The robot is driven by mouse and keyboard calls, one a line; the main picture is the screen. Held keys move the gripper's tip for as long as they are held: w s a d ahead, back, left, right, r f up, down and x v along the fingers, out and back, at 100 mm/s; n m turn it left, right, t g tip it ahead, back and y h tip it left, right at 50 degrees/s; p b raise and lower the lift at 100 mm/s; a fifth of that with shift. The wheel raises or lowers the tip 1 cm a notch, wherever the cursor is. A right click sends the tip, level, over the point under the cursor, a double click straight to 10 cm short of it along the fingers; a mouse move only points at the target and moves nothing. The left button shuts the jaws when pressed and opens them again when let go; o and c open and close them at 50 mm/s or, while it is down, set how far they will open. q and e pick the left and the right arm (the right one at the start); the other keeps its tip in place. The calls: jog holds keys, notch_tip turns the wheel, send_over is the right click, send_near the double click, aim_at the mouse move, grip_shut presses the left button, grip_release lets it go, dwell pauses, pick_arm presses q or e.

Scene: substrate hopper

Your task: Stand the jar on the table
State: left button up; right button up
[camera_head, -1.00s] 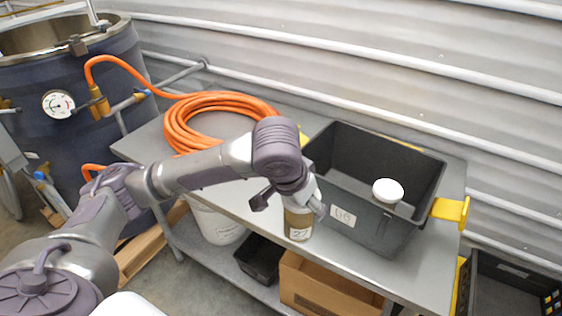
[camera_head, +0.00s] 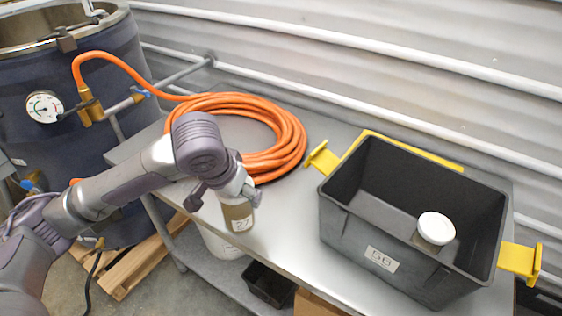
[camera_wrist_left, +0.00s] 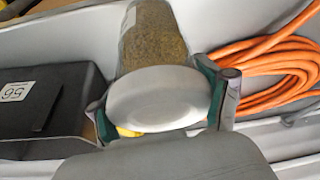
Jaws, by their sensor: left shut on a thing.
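My left gripper (camera_head: 226,192) is shut on a jar (camera_head: 238,216) with a brownish fill and a white label. The jar hangs nearly upright below the gripper, over the front part of the grey table (camera_head: 290,232). I cannot tell whether its base touches the tabletop. In the left wrist view the gripper's fingers (camera_wrist_left: 160,105) sit on either side of the pale lid (camera_wrist_left: 155,98), and the jar's brown body (camera_wrist_left: 153,42) extends beyond it. My right gripper is not in view.
A black crate (camera_head: 345,208) with yellow handles stands on the right of the table, holding another white-lidded jar (camera_head: 436,228). An orange hose (camera_head: 290,135) lies coiled behind my gripper. Bare tabletop lies between the held jar and the crate. A dark drum (camera_head: 90,150) stands left.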

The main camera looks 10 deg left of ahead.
pick_arm(q)
jog(key=shift+w+m, duration=0.4)
jog(key=shift+w, duration=0.25)
jog(key=shift+w+d+r+m+h, duration=0.1)
jog(key=shift+w+r+m+h, duration=0.05)
jog(key=shift+w+m+h, duration=0.15)
jog(key=w+d+r+m+g+h, duration=0.1)
jog(key=w+d+m+g+h, duration=0.15)
jog(key=w+m, duration=0.65)
jog(key=shift+m, duration=0.3)
jog(key=f, duration=0.3)
jog(key=f+p, duration=0.1)
jog(key=f, duration=0.5)
jog(key=shift+a+f+p, duration=0.1)
jog(key=shift+a+p, duration=0.3)
jog(key=shift+w+f, duration=0.1)
jog(key=shift+f, duration=0.1)
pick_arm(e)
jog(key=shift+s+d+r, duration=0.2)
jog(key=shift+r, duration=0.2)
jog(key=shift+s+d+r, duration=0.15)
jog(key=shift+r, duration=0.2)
pick_arm(q)
jog(key=shift+f, duration=0.1)
